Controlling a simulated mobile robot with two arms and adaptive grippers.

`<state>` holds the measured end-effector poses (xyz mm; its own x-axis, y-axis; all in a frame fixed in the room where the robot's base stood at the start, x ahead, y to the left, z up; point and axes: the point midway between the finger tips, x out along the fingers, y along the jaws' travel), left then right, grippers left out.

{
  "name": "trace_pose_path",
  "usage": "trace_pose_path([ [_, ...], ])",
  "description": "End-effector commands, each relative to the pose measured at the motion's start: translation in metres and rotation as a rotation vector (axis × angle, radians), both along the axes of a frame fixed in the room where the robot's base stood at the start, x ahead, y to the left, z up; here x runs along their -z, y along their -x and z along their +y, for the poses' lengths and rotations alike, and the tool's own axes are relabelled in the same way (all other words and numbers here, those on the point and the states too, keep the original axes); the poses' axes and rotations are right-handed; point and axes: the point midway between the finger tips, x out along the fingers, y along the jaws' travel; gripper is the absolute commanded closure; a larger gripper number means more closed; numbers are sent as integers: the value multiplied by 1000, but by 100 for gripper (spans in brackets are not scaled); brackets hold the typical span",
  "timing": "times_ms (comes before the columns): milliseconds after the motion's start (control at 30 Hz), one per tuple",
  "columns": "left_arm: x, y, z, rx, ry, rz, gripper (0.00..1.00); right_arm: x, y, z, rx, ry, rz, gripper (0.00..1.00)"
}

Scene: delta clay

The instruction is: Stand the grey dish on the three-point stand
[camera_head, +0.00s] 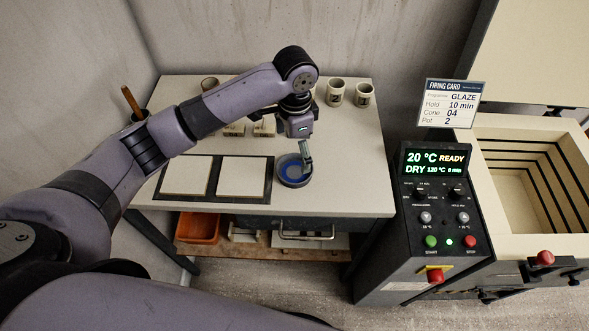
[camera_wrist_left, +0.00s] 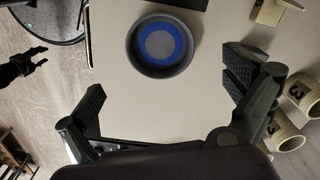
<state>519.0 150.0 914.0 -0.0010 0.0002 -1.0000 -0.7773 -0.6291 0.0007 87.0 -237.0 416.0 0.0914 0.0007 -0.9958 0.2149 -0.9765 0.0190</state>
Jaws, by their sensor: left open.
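The grey dish (camera_head: 296,182) has a blue ring inside and sits upright on the table, just right of two pale boards. It also shows at the top of the left wrist view (camera_wrist_left: 135,58). My left gripper (camera_head: 305,161) is over the dish's right side in the head view. In the left wrist view its two fingers (camera_wrist_left: 163,92) are wide apart with nothing between them, and the dish is beyond them. My right gripper (camera_wrist_left: 36,58) shows small and dark at the left wrist view's left edge, fingers apart and empty. I cannot make out the three-point stand for certain.
Pale boards (camera_head: 241,176) lie left of the dish. Several cups (camera_head: 336,92) and small beige blocks (camera_head: 265,127) stand toward the back of the table (camera_head: 350,180). Right of the table are a control box (camera_head: 436,190) and an open, stepped kiln (camera_head: 535,185). The table right of the dish is clear.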

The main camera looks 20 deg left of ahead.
Motion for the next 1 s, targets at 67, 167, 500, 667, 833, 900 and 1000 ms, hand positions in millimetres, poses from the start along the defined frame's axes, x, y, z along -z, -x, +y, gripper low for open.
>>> trace_pose_path([
  [67, 13, 1, 0, -1, 0, 3, 0, -2, 0, 0, 0, 0, 0, 60],
  [167, 23, 0, 0, -1, -1, 1, 0, -3, 0, 0, 1, 0, 0, 60],
  [500, 58, 1, 2, -1, -1, 3, 0, -13, 0, 0, 2, 0, 0, 60],
  [667, 76, 0, 2, 0, -1, -1, 0, -14, 0, 1, 3, -1, 0, 60],
  [833, 80, 0, 2, 1, 0, -2, 0, -13, 0, 4, 4, -4, 0, 60],
  [900, 80, 0, 2, 1, 0, -2, 0, -13, 0, 5, 5, -6, 0, 60],
  [1000, 80, 0, 2, 1, 0, -2, 5, -13, 0, 5, 5, -6, 0, 60],
])
